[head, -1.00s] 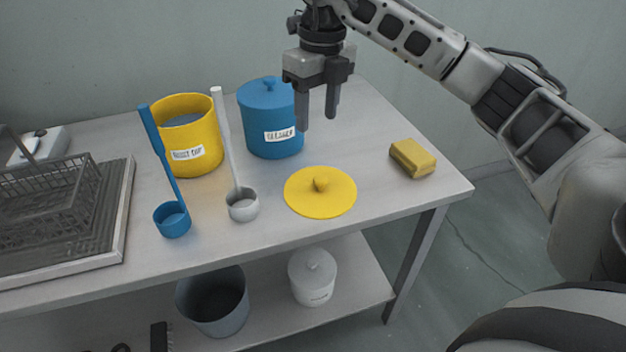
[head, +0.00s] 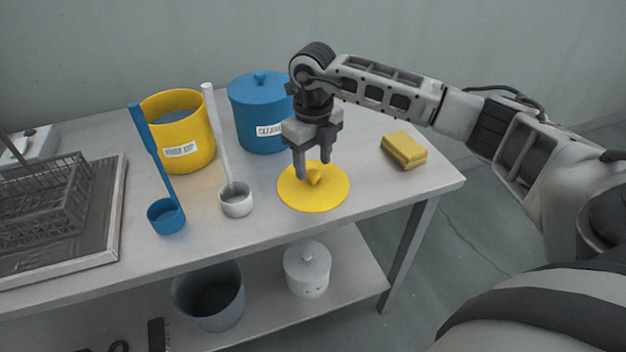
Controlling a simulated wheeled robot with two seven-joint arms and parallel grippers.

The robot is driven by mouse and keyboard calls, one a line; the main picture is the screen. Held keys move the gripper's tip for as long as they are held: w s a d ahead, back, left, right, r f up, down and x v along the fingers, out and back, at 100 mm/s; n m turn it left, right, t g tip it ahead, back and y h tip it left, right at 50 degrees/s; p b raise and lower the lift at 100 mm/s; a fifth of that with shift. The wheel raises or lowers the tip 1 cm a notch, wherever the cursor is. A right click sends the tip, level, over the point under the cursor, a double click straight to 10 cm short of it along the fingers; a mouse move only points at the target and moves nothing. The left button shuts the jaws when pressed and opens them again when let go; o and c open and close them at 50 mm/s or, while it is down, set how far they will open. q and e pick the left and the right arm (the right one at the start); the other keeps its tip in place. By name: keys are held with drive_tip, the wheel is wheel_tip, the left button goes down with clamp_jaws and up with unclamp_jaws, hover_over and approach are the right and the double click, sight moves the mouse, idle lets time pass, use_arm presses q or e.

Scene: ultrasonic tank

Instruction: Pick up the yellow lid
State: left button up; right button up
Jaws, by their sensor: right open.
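The yellow lid (head: 322,198) is a flat round disc with a small knob, lying on the table in the head view, right of the white ladle. My right gripper (head: 313,172) points down over it with its fingers apart. The fingertips are at about the height of the knob (head: 315,177), one on its left and one behind or to its right. I cannot tell whether they touch the lid. The left gripper is not in view.
A blue lidded pot (head: 260,115) stands close behind the gripper. An open yellow pot (head: 180,135), a blue ladle (head: 166,214) and a white ladle (head: 237,202) are to the left. A yellow sponge (head: 403,150) lies right. The table (head: 400,188) is clear around the sponge.

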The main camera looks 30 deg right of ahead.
wheel_tip(320, 180, down, 2)
drive_tip(key=shift+f, duration=0.1)
drive_tip(key=c, duration=1.1)
drive_tip(key=shift+o, duration=0.2)
